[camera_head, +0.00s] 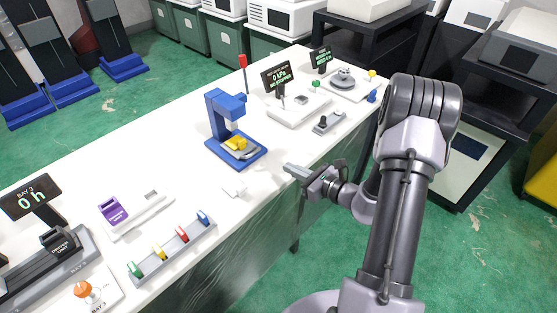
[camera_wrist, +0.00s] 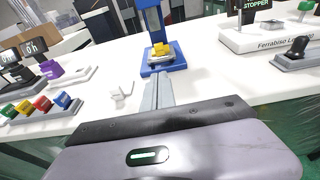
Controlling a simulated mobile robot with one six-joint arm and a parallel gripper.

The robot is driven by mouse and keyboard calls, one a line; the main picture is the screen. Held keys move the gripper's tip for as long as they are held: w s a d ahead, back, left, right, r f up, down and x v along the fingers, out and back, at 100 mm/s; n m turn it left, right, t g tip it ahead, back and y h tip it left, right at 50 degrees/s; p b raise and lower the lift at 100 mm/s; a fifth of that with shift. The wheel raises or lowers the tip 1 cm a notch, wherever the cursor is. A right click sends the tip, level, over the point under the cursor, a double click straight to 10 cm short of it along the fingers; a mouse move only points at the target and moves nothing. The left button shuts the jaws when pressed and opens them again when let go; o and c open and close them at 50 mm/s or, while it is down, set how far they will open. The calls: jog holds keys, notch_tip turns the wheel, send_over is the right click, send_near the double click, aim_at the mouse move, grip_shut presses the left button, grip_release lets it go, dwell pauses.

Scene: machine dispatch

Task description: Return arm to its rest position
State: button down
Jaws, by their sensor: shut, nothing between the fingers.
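My gripper (camera_head: 290,168) is shut and empty, held at the front edge of the white table (camera_head: 180,160) in the head view. In the wrist view its closed fingers (camera_wrist: 158,92) point toward a blue press-like stand (camera_wrist: 153,30) with a yellow piece (camera_wrist: 160,50) on its base. The blue stand (camera_head: 222,125) is beyond and left of the gripper in the head view, apart from it. My arm reaches in from the right side of the head view, bent at the elbow.
A small white piece (camera_head: 235,190) lies left of the gripper. A rack with several coloured tabs (camera_head: 172,248) and a purple block (camera_head: 112,210) stand further left. A display (camera_head: 278,78) and small fixtures stand at the back right. Green floor (camera_head: 480,245) is open at right.

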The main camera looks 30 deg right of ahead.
jog(key=s+a+r+n+g+y, duration=0.35)
jog(key=a+r+n, duration=0.35)
jog(key=a, duration=0.3)
jog(key=s+a+r+n+g+y, duration=0.2)
jog(key=s+a+r+n+g, duration=0.4)
jog(key=a, duration=0.4)
jog(key=s+a+r+n+g+h, duration=0.1)
jog(key=s+a+r+n+h, duration=0.1)
jog(key=s+n, duration=0.25)
jog(key=s+a+r+n+g+h, duration=0.1)
jog(key=s+a+r+n+h, duration=0.15)
jog(key=s+n, duration=0.2)
jog(key=s+d+r+n+t+h, duration=0.3)
jog(key=s+d+r+n+h, duration=0.1)
jog(key=s+d+n, duration=0.1)
jog(key=shift+s+h, duration=0.25)
jog(key=shift+h, duration=0.15)
